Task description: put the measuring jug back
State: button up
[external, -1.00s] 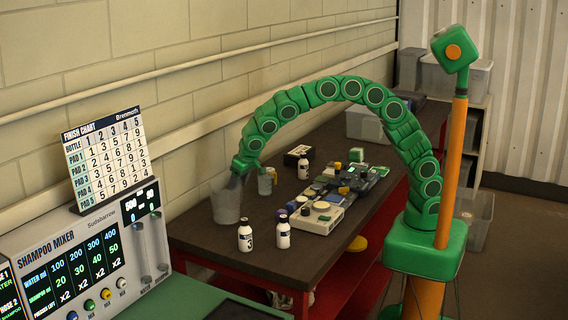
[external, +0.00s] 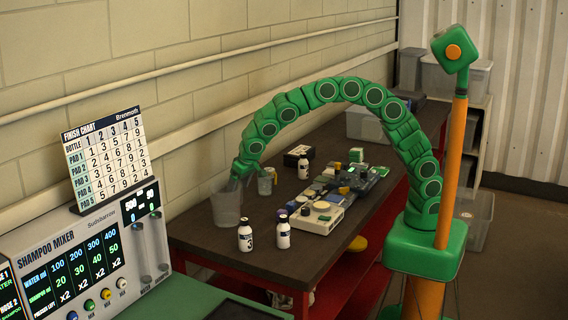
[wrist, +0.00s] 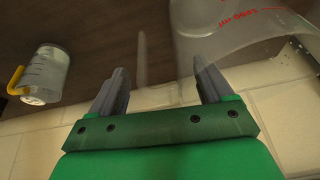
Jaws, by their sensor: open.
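A small clear measuring jug (wrist: 45,72) with graduation marks and a yellow handle is at the left of the wrist view. It appears in the external view as a small cup (external: 265,184) on the dark bench. A larger clear container (wrist: 245,30) with red markings fills the upper right of the wrist view; in the external view it stands (external: 226,208) near the wall. My gripper (wrist: 166,78) is open, with nothing visibly clamped. In the external view it is low by the larger container's rim; whether it touches is unclear. The small jug is apart from the fingers.
Two white bottles (external: 245,238) (external: 283,232) stand near the bench's front edge. A third bottle (external: 303,169) and a black box (external: 297,155) are farther back. A cluster of pads and devices (external: 330,200) covers the middle. Dark bench top (external: 215,248) is bare at front left.

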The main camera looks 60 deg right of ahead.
jog(key=v, duration=1.2)
jog(key=s+d+g+h, duration=0.1)
jog(key=s+d+g, duration=0.1)
jog(key=s+d, duration=0.9)
jog(key=s+d+g, duration=0.1)
jog(key=s+d, duration=0.7)
jog(key=d, duration=0.5)
jog(key=s+d+f+g, duration=0.1)
jog(key=s+d, duration=0.2)
jog(key=s, duration=0.4)
jog(key=s+d+f+g, duration=0.1)
jog(key=s+d, duration=0.2)
jog(key=s, duration=0.5)
jog(key=s+d+f+n+g+y, duration=0.1)
jog(key=s+d+f, duration=0.1)
jog(key=s, duration=0.6)
jog(key=shift+d, duration=0.5)
